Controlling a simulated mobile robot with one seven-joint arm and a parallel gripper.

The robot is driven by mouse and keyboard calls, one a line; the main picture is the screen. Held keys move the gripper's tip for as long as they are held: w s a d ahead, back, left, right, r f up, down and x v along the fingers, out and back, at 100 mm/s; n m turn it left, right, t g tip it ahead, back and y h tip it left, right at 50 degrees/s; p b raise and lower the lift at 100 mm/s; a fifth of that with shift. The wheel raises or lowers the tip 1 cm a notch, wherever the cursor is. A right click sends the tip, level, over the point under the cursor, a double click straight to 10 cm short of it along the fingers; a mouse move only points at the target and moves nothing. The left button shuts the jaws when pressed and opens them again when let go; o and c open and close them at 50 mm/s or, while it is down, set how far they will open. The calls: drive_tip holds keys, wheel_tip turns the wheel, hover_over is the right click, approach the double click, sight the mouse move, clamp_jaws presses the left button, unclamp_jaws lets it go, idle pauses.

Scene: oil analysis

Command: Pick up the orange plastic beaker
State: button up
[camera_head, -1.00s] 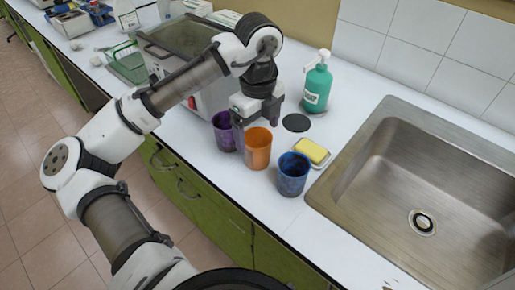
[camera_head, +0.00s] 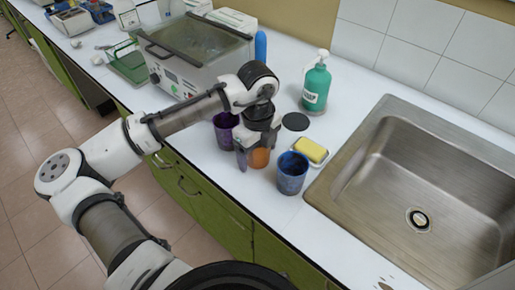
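The orange plastic beaker (camera_head: 260,158) stands upright on the white counter, between a purple beaker and a dark blue one. Its upper part is hidden by my gripper (camera_head: 258,152). My gripper points down over the beaker, with one finger at its left side and the other toward its far right side. The fingers look spread about the beaker; contact cannot be made out. The purple beaker (camera_head: 225,128) is close at the left, partly behind my gripper. The dark blue beaker (camera_head: 292,174) is close at the right.
A yellow sponge (camera_head: 311,149) lies on a small dish behind the blue beaker. A black disc (camera_head: 295,121) and a green soap bottle (camera_head: 316,84) are farther back. The steel sink (camera_head: 350,160) is at the right. A bath-like device (camera_head: 190,75) stands at the left.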

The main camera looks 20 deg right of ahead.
drive_tip(key=c, duration=0.9)
